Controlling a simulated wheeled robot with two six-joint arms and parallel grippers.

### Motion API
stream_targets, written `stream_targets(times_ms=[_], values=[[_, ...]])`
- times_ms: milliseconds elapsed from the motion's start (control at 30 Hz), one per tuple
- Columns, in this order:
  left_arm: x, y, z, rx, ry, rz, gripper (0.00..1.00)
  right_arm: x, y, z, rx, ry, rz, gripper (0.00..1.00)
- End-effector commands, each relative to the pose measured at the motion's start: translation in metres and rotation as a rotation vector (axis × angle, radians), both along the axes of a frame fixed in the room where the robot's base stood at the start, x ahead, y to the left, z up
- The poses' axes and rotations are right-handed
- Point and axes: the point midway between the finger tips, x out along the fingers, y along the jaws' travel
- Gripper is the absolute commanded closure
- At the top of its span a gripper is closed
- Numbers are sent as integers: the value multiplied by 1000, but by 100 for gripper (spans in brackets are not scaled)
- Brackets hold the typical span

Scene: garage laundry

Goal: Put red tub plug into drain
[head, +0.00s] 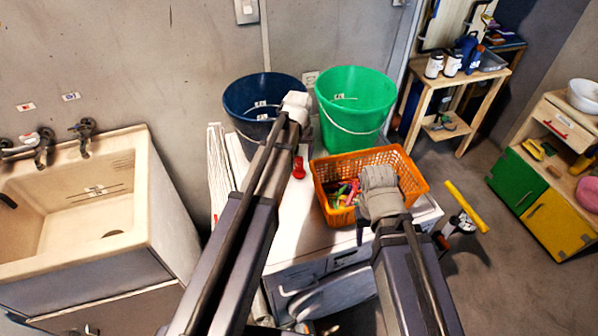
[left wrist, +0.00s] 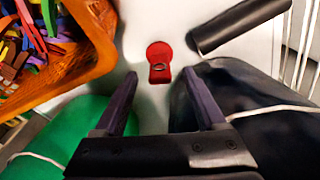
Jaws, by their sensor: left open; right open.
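The red tub plug (head: 299,167) stands on the white machine top between the blue bucket and the orange basket. In the left wrist view the plug (left wrist: 159,60) lies just beyond my fingertips, between their lines and apart from them. My left gripper (head: 296,108) is open and empty near the buckets; its fingers show in the left wrist view (left wrist: 160,85). My right gripper (head: 381,190) is open above the orange basket; its fingertips are hard to make out. The drain (head: 112,234) is a dark spot on the floor of the beige sink (head: 60,260) at left.
A blue bucket (head: 250,95) and a green bucket (head: 355,110) stand behind the plug. The orange basket (head: 420,180) of colourful pegs is to its right. The machine's white top (head: 285,225) is clear in front of the plug. Taps (head: 84,135) overhang the sink's back.

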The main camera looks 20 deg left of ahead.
Motion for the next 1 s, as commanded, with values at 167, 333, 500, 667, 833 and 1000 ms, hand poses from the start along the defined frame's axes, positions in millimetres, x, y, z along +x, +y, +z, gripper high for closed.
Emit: stream_targets(times_ms=[167,333,500,667,833,1000], values=[[1,0,-10,0,0,0,28,0,0,-10,0,0,0,50],[3,1,-30,0,0,0,28,0,0,-30,0,0,0,50],[6,1,-49,0,0,0,28,0,0,-49,0,0,0,50],[6,1,-52,0,0,0,28,0,0,-52,0,0,0,50],[6,1,-50,0,0,0,28,0,0,-50,0,0,0,50],[6,1,-50,0,0,0,47,0,0,-50,0,0,0,50]])
